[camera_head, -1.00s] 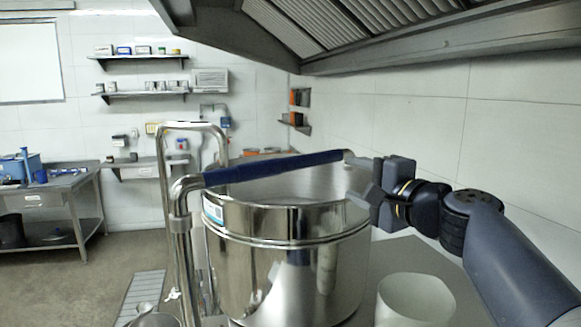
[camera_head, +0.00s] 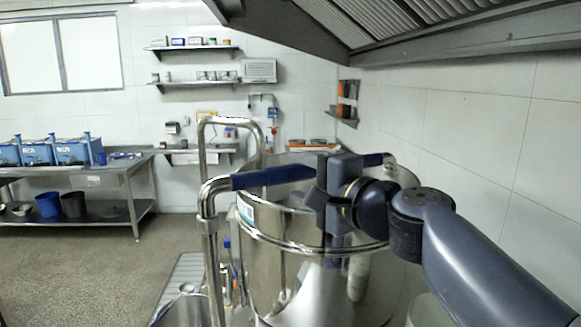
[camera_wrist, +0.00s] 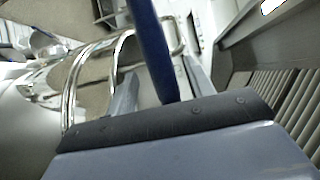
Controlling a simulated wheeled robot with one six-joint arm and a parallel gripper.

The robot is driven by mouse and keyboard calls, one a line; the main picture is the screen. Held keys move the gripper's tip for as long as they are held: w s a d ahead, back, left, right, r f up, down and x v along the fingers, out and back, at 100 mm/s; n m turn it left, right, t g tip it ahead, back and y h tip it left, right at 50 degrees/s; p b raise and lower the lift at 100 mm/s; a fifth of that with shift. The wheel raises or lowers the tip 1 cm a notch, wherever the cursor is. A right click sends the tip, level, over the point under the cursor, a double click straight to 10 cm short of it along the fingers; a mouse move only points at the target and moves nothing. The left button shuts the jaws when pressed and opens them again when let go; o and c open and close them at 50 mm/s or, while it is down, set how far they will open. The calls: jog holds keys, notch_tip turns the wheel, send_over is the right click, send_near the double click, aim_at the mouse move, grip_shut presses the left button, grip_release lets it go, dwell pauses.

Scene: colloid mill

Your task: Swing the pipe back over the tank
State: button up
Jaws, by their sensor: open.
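The pipe (camera_head: 268,177) has a blue sleeve and a bare metal elbow on an upright at its left. It reaches across above the steel tank (camera_head: 285,235), and its free end shows to the right of my gripper. My gripper (camera_head: 322,190) is over the right half of the pipe and hides part of it. In the wrist view the blue sleeve (camera_wrist: 150,45) runs between the two open fingers (camera_wrist: 160,88). I cannot tell whether the fingers touch it. The tank (camera_wrist: 90,85) is on the left in the wrist view.
A metal hood (camera_head: 400,30) hangs above, at the upper right. A bent steel tube (camera_head: 230,122) stands behind the pipe's upright. A steel bench (camera_head: 130,165) with blue boxes stands at the left.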

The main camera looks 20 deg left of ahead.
aim_at(295, 176)
jog(key=shift+p+x, duration=0.4)
jog(key=shift+x, duration=1.65)
grip_shut()
